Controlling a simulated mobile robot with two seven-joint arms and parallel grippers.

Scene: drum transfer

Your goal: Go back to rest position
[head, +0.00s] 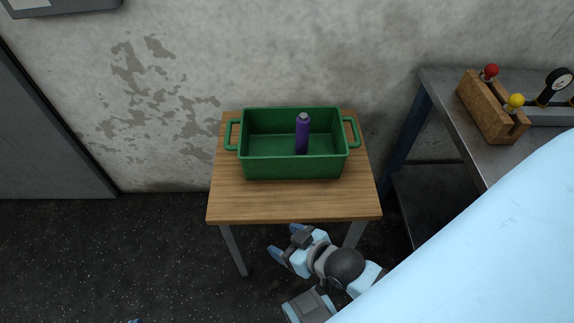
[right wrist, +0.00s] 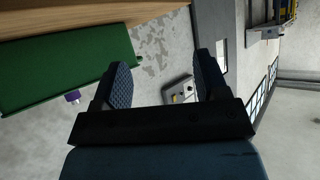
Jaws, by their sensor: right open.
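My right gripper (head: 286,243) is below the front edge of the small wooden table in the head view, with its fingers toward the table. In the right wrist view its two dark blue fingers (right wrist: 161,75) are spread apart with nothing between them. A purple bottle (head: 302,136) with a grey cap stands upright inside the green bin (head: 262,168), right of its middle. The gripper is apart from both. The right wrist view shows the bin (right wrist: 60,72) and a small purple part of the bottle (right wrist: 72,97) at left. My left gripper does not show recognisably.
The wooden table (head: 290,202) carries the bin, with bare wood in front. A metal workbench (head: 455,112) at right bears a wooden block (head: 487,110) with red and yellow knobs, and a gauge (head: 557,84). The dark floor (head: 130,260) left of the table is clear.

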